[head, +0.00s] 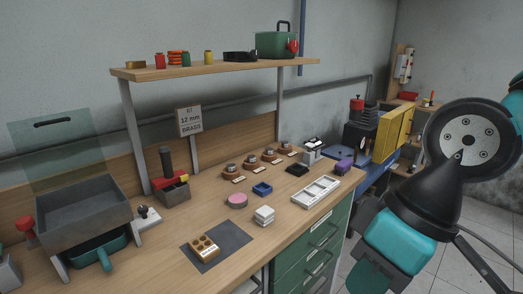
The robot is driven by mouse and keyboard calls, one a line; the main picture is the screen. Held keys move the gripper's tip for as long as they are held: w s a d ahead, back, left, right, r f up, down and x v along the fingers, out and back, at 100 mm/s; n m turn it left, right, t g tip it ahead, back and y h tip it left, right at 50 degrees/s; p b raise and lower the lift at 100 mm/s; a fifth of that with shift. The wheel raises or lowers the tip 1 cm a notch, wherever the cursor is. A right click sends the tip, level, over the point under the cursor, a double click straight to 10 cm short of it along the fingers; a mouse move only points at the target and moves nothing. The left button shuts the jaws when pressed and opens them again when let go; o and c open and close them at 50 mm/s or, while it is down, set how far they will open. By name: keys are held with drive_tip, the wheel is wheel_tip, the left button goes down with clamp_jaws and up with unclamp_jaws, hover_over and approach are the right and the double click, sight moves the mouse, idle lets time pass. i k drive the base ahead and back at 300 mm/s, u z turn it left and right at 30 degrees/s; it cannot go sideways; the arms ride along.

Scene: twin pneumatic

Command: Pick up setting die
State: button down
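I cannot tell for sure which thing is the setting die. A row of several small round brown pieces (250,161), each with a pale label in front, stands along the back of the wooden bench (215,200). A tan block with round holes (205,247) lies on a dark grey mat (231,238) near the bench's front. My arm, black and teal, fills the right side of the head view, beyond the bench's right end. The fingers of my gripper do not show, so nothing held can be seen.
A pink round piece (237,200), a blue tray (262,189), a white stack (264,215) and a white divided tray (316,192) stand mid-bench. A grey bin (83,219) and a small press (170,183) stand left. A shelf (215,69) overhangs the back. Green drawers (312,245) are below.

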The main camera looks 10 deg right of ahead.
sight(269, 150)
drive_tip(key=z, duration=1.25)
drive_tip(key=i, duration=1.4)
drive_tip(key=u, duration=2.55)
drive_tip(key=i, duration=0.5)
drive_tip(key=u, duration=0.05)
